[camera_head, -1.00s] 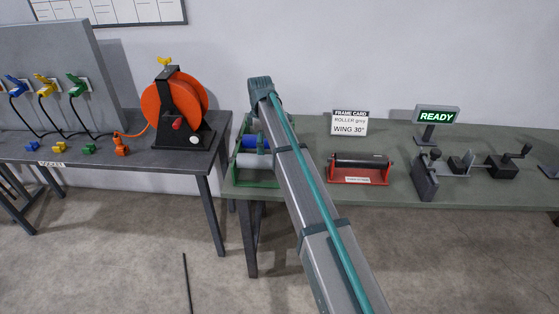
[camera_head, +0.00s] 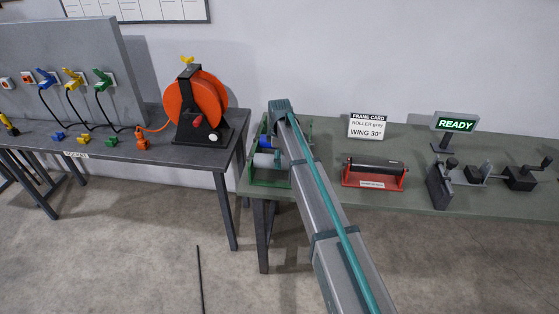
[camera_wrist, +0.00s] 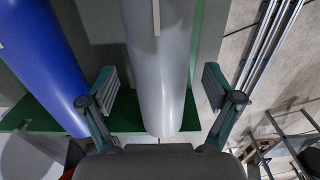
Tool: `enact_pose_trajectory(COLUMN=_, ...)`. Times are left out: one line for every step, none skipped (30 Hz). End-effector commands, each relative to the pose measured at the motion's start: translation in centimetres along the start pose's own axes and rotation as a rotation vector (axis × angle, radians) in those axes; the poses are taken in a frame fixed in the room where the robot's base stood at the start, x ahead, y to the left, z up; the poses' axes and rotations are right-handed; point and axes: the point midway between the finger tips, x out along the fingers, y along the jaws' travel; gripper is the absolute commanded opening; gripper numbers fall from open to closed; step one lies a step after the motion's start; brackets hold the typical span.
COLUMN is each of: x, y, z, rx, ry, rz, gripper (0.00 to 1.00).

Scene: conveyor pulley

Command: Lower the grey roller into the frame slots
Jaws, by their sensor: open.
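The grey roller (camera_wrist: 160,65) lies in the middle of the wrist view, with a lighter strip near its top. My gripper (camera_wrist: 168,88) is open, with one finger on each side of this roller. I see gaps between fingers and roller. A blue roller (camera_wrist: 45,65) lies to its left. In the head view, the grey roller (camera_head: 263,160) and the blue roller (camera_head: 264,142) show in a green rack (camera_head: 262,183), partly hidden by my arm. A red frame (camera_head: 372,183) stands to the right on the same table, with a dark cylinder (camera_head: 376,165) across it. Its slots are too small to make out.
A frame card (camera_head: 368,127) reads "ROLLER grey, WING 30°". A sign (camera_head: 455,124) reads "READY". Dark fixtures with a crank (camera_head: 525,175) stand at the right. An orange reel (camera_head: 195,105) stands on the left table. Some tabletop (camera_head: 325,150) between rack and red frame is clear.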

Motion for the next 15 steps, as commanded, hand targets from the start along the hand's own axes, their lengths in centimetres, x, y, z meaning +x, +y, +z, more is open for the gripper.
enact_pose_trajectory(x=0.5, y=-0.1, z=0.0, rx=0.000, ry=-0.001, rz=-0.003, gripper=0.90)
enact_pose_trajectory(x=0.9, y=-0.1, z=0.0, rx=0.000, ry=-0.001, rz=-0.003, gripper=0.90)
enact_pose_trajectory(x=1.3, y=-0.1, z=0.0, rx=0.000, ry=-0.001, rz=-0.002, gripper=0.90)
enact_pose_trajectory(x=1.5, y=-0.1, z=0.0, rx=0.000, ry=0.000, rz=-0.001, gripper=0.90)
enact_pose_trajectory(x=1.7, y=0.0, z=0.0, rx=0.000, ry=0.000, rz=-0.001, gripper=0.90)
enact_pose_trajectory(x=1.9, y=0.0, z=0.0, rx=0.000, ry=0.000, rz=-0.001, gripper=0.90)
enact_pose_trajectory(x=2.0, y=0.0, z=0.0, rx=0.000, ry=0.000, rz=0.000, gripper=0.90)
enact_pose_trajectory(x=2.0, y=0.0, z=0.0, rx=0.000, ry=0.000, rz=0.000, gripper=0.90)
enact_pose_trajectory(x=2.0, y=0.0, z=0.0, rx=0.000, ry=0.000, rz=0.000, gripper=0.90)
enact_pose_trajectory(x=2.0, y=0.0, z=0.0, rx=0.000, ry=0.000, rz=0.000, gripper=0.90)
enact_pose_trajectory(x=2.0, y=0.0, z=0.0, rx=0.000, ry=0.000, rz=0.000, gripper=0.90)
enact_pose_trajectory(x=2.0, y=0.0, z=0.0, rx=0.000, ry=0.000, rz=0.000, gripper=0.90)
enact_pose_trajectory(x=2.0, y=0.0, z=0.0, rx=0.000, ry=0.000, rz=0.000, gripper=0.85)
enact_pose_trajectory(x=2.0, y=0.0, z=0.0, rx=0.000, ry=0.000, rz=0.000, gripper=0.80)
enact_pose_trajectory(x=2.0, y=0.0, z=0.0, rx=0.000, ry=0.000, rz=0.000, gripper=0.73)
